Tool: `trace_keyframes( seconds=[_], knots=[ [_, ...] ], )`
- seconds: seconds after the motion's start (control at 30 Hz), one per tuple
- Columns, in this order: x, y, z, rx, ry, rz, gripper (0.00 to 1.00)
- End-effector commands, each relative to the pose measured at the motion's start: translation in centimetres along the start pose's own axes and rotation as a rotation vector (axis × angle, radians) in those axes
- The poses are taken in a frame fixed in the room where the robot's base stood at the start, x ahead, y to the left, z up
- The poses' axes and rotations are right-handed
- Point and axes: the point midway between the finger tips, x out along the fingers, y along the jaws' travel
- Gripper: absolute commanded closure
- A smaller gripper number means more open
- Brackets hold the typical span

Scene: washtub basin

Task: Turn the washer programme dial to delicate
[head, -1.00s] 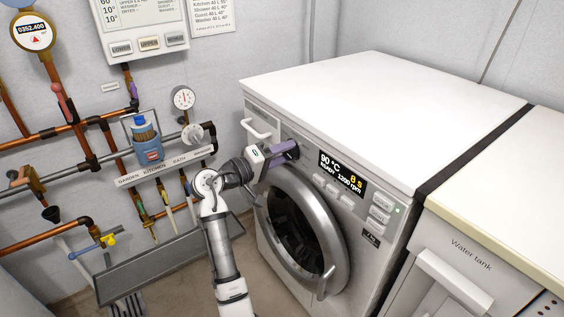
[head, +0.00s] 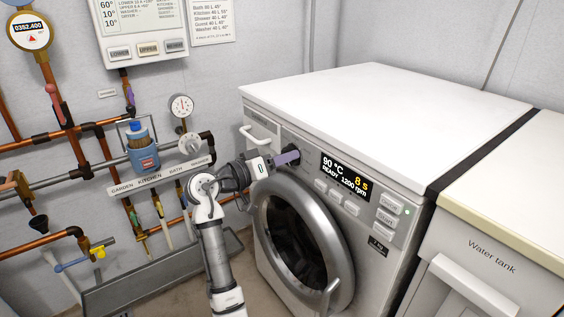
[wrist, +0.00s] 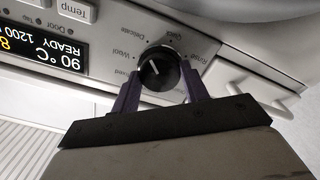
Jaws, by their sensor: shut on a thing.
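The programme dial (wrist: 158,70) is a dark round knob on the washer's (head: 390,95) front panel. Labels around it include Wool, Delicate and Rinse, upside down in the wrist view. Its white mark points up and left there, towards the Wool and Delicate side; I cannot tell exactly which label it meets. My gripper (wrist: 162,86) is shut on the dial, one purple finger at each side. In the head view my gripper (head: 288,158) reaches the panel from the left and mostly hides the dial. The washer's display (head: 345,177) reads 90 °C, 8 s, READY, 1200 rpm.
The round washer door (head: 300,240) is closed below the dial. A white drawer handle (head: 259,135) is close to my gripper. Several buttons (head: 335,196) sit below the display. Copper pipes and a valve shelf (head: 160,177) fill the left wall. A water tank unit (head: 490,255) stands at right.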

Motion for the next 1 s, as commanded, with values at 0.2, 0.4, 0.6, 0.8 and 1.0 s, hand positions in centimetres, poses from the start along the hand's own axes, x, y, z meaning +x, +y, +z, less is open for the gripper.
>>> trace_keyframes(
  seconds=[0.2,0.4,0.6,0.8,1.0],
  knots=[
    [-0.1,-0.1,0.1,0.004,-0.003,-0.001,0.78],
    [-0.1,-0.1,0.1,0.003,-0.003,-0.001,0.78],
    [-0.1,0.0,0.1,0.004,-0.002,0.000,0.34],
    [0.0,0.0,0.0,0.004,-0.001,0.000,0.34],
    [-1.3,0.0,-0.1,0.004,0.001,-0.001,0.34]
  ],
)
